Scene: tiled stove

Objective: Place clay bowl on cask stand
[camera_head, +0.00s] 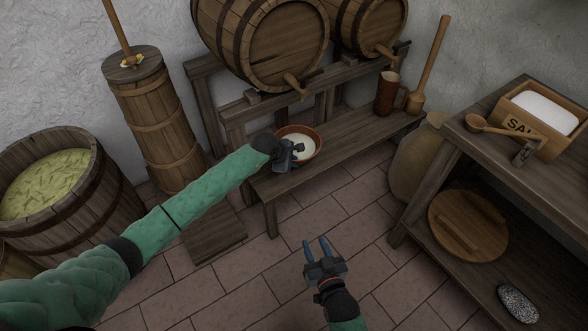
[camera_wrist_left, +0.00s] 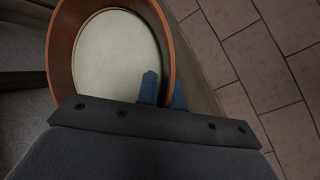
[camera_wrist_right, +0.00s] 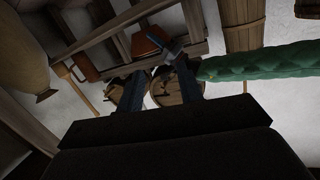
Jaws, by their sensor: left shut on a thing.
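The clay bowl (camera_head: 316,137) is reddish brown with a pale filling. My left gripper (camera_head: 291,152) is shut on the near-left side of its rim. In the left wrist view the bowl (camera_wrist_left: 166,30) is large, with the blue fingers (camera_wrist_left: 163,92) at its wall. The cask stand (camera_head: 345,150) is a dark wooden frame with a low front shelf. The bowl appears over the left end of this shelf; I cannot tell whether it touches. My right gripper (camera_head: 317,242) is open and empty above the floor; its parted fingers show in the right wrist view (camera_wrist_right: 158,85).
Two casks (camera_head: 285,45) (camera_head: 375,22) lie on the stand's upper part. A mug (camera_head: 386,93) and a mallet (camera_head: 428,65) are at the shelf's right end. A churn (camera_head: 155,120) and an open barrel (camera_head: 60,225) stand left. A table (camera_head: 480,150) with a salt box (camera_head: 545,112) is right.

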